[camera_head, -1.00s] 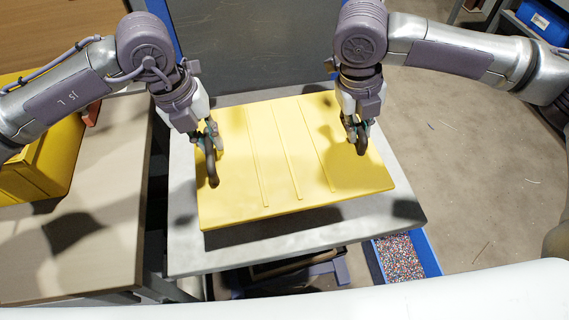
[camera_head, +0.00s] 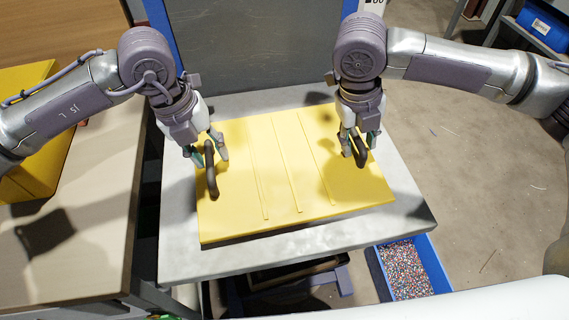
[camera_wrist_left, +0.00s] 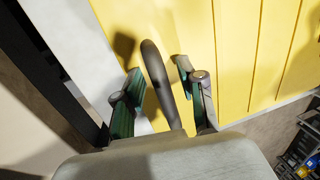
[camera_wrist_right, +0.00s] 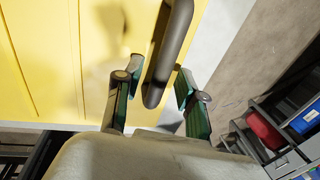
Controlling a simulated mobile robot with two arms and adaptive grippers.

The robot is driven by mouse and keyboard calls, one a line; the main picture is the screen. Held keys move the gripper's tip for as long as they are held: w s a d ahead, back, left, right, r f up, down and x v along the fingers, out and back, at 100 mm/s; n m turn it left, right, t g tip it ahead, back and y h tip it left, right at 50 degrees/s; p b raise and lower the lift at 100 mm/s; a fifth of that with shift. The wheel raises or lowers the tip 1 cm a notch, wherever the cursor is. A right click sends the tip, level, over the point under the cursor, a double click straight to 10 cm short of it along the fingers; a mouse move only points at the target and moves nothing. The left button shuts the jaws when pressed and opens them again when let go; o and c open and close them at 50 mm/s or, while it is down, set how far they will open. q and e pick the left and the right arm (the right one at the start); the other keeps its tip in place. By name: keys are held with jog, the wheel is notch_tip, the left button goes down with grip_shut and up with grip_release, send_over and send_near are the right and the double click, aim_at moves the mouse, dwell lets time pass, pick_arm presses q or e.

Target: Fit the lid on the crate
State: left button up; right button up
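The lid (camera_head: 285,165) is a flat yellow ribbed panel on the grey table, with a dark loop handle at each end. My left gripper (camera_head: 209,153) is open over the left handle (camera_head: 211,178). The left wrist view shows its fingers apart on either side of that handle (camera_wrist_left: 160,75). My right gripper (camera_head: 357,142) is open over the right handle (camera_head: 361,153). The right wrist view shows that handle (camera_wrist_right: 168,50) between spread fingers. A yellow box, likely the crate (camera_head: 38,170), stands at the far left, largely hidden by my left arm.
The grey table (camera_head: 300,243) has a bare strip around the lid. A wooden table (camera_head: 95,235) stands at the left, across a gap. A blue bin of coloured granules (camera_head: 405,270) is below the grey table's front right. A dark panel (camera_head: 250,50) rises behind.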

pick_arm(q)
jog(key=shift+r, duration=0.1)
pick_arm(e)
jog(key=shift+a+r, duration=0.1)
jog(key=shift+r, duration=0.1)
pick_arm(q)
notch_tip(320, 180, up, 12)
jog(key=a, duration=0.2)
jog(key=shift+s+a+f, duration=0.15)
jog(key=shift+f, duration=0.05)
pick_arm(e)
notch_tip(320, 180, up, 11)
jog(key=a, duration=0.2)
jog(key=shift+s+r, duration=0.15)
jog(key=shift+r, duration=0.05)
jog(key=shift+a, duration=0.1)
